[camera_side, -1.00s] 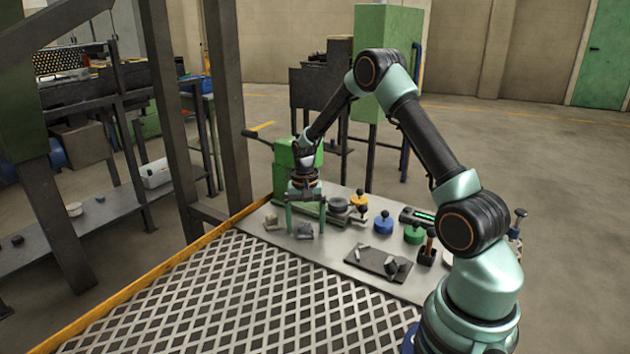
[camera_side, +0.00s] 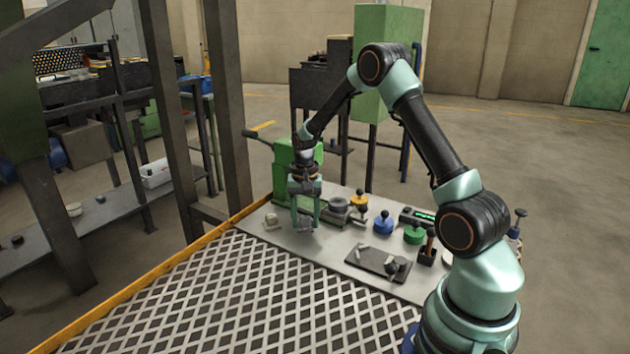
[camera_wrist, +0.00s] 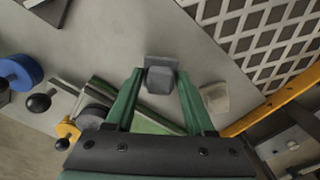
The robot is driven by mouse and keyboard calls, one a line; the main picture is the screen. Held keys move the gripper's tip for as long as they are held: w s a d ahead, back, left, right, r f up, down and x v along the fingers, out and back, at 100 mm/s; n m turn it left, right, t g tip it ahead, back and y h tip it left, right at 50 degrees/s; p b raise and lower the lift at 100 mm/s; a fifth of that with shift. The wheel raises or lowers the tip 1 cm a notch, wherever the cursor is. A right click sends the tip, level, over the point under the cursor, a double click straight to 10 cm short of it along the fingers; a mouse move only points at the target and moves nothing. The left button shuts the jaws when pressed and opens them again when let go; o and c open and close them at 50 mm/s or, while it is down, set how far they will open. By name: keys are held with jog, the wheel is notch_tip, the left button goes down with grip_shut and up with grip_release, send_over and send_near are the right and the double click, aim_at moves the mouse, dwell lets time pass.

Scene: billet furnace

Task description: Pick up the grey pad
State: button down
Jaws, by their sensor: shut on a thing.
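The grey pad (camera_side: 305,227) is a small dark grey block at the far left part of the light metal plate. My gripper (camera_side: 305,222) points down with its green fingers shut on the pad's sides. In the wrist view the pad (camera_wrist: 160,78) sits between the two fingertips (camera_wrist: 160,74), with a flat grey face beyond a raised block. Whether there is a gap beneath the pad is hard to tell.
A paler pad (camera_side: 272,222) lies to the left of the held one. A green lever press (camera_side: 285,158) stands close behind my gripper. Blue (camera_side: 383,224) and green (camera_side: 414,236) knobbed discs and a dark tray (camera_side: 375,262) lie to the right.

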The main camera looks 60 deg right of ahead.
aim_at(306, 218)
notch_tip(306, 218, up, 18)
dwell(0.3)
